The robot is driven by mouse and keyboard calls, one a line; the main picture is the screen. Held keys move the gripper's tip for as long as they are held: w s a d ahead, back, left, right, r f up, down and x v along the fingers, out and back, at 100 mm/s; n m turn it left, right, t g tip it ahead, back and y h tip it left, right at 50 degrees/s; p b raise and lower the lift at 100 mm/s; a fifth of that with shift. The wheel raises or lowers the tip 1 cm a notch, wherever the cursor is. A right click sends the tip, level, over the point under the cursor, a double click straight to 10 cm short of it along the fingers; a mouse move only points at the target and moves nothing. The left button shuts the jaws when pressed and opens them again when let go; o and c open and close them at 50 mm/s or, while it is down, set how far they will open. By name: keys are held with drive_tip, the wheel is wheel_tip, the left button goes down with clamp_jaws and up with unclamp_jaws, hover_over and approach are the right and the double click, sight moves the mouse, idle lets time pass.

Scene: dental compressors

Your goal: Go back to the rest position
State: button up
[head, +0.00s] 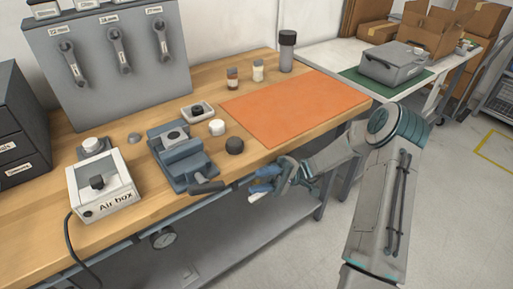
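My gripper (264,181) hangs in front of the workbench's front edge, to the right of the vise. Its blue-tipped fingers look spread apart, with nothing clearly seen between them. A small white part shows at the lower finger; I cannot tell whether it belongs to the finger. My arm comes in from the lower right, bends at the elbow, and reaches left toward the bench. The gripper appears clear of the objects on the bench top.
Open floor (455,205) lies at right.

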drive_tip(key=s+r+m+t+h+p, duration=0.35)
drive_tip(key=s+r+h+p, duration=0.2)
drive_tip(key=s+h, duration=0.45)
drive_tip(key=s+d+r+m+t+h+p, duration=0.3)
drive_tip(key=s+d+r+t+h+p, duration=0.1)
drive_tip(key=d+r+t+h, duration=0.5)
drive_tip(key=shift+s+d+r+t+p, duration=0.15)
drive_tip(key=shift+d+r+t+p, duration=0.25)
drive_tip(key=shift+r+t, duration=1.2)
drive_tip(key=shift+a+r+g, duration=0.1)
drive_tip(key=shift+r+g, duration=0.3)
drive_tip(key=shift+g, duration=0.05)
